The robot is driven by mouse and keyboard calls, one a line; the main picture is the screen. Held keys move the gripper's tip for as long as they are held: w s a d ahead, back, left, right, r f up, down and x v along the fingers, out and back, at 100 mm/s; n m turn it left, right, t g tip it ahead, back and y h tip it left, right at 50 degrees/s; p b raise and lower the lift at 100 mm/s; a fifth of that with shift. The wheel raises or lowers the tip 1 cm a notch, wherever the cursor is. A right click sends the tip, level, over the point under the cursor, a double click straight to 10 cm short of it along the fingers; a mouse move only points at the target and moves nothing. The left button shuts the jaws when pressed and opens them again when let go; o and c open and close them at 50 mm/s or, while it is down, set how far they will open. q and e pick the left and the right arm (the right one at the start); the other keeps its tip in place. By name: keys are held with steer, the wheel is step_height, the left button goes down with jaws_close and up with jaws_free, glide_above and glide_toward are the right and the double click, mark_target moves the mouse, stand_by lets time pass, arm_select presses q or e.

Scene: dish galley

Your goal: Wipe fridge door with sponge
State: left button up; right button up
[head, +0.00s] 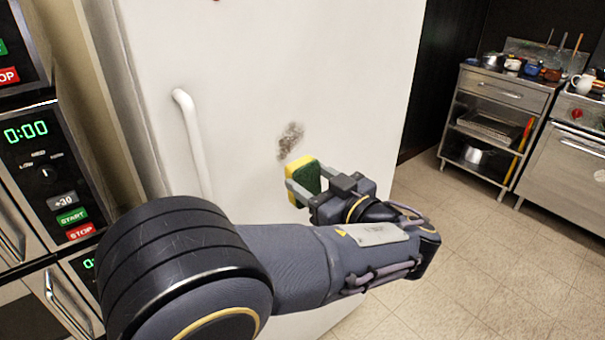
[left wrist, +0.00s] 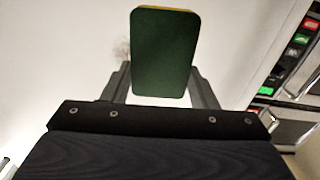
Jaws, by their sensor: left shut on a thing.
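The white fridge door (head: 260,60) fills the middle of the head view. My left gripper (head: 302,188) is shut on a yellow and green sponge (head: 301,172), with the yellow side toward the door. The sponge is just below the smudge in the head view; I cannot tell whether it touches the door. In the left wrist view the sponge's green face (left wrist: 165,55) stands between the fingers. My right gripper is not in view.
A white vertical handle (head: 192,140) sticks out from the door's left part. Stacked ovens with control panels (head: 48,175) stand close on the left. A steel cart with pots (head: 490,120) and a stove (head: 570,150) stand at the right. Tiled floor (head: 470,250) is clear between.

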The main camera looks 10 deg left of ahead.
mark_target(295, 163)
arm_select(q)
steer(key=shift+d+r, duration=0.2)
steer(key=shift+r, duration=0.25)
steer(key=shift+a+r, duration=0.1)
steer(key=shift+a, duration=0.05)
steer(key=p+x, duration=0.2)
steer(key=x, duration=0.1)
steer(key=shift+w+a+p, duration=0.2)
steer(key=shift+p, duration=0.1)
steer(key=shift+p+x, duration=0.5)
steer(key=shift+x, duration=0.5)
steer(key=shift+b+x, duration=0.7)
steer(key=shift+x, duration=0.3)
